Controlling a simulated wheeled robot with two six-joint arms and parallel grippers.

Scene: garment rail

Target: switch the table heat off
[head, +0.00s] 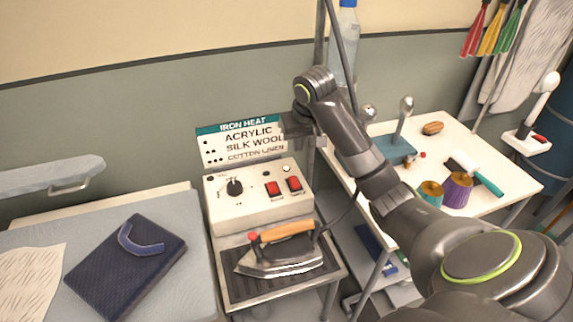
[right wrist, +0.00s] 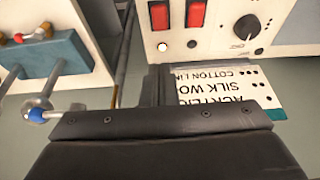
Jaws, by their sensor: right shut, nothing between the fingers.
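A pale control box (head: 256,206) stands behind the iron, with a black dial (head: 234,188) and two red rocker switches, a left one (head: 273,189) and a right one (head: 294,184). Their labels are too small to read for certain. The switches also show, upside down, in the right wrist view, at the top (right wrist: 195,14) and beside it (right wrist: 159,15). My right gripper (head: 288,126) is shut and empty. It is above and behind the box, in front of the iron heat sign (head: 240,142), and appears apart from the switches. My left gripper is out of view.
An iron (head: 280,258) rests on a dark ribbed stand (head: 240,290) in front of the box. A white table (head: 470,135) with thread cones and tools is at right. A metal pole stands beside the box.

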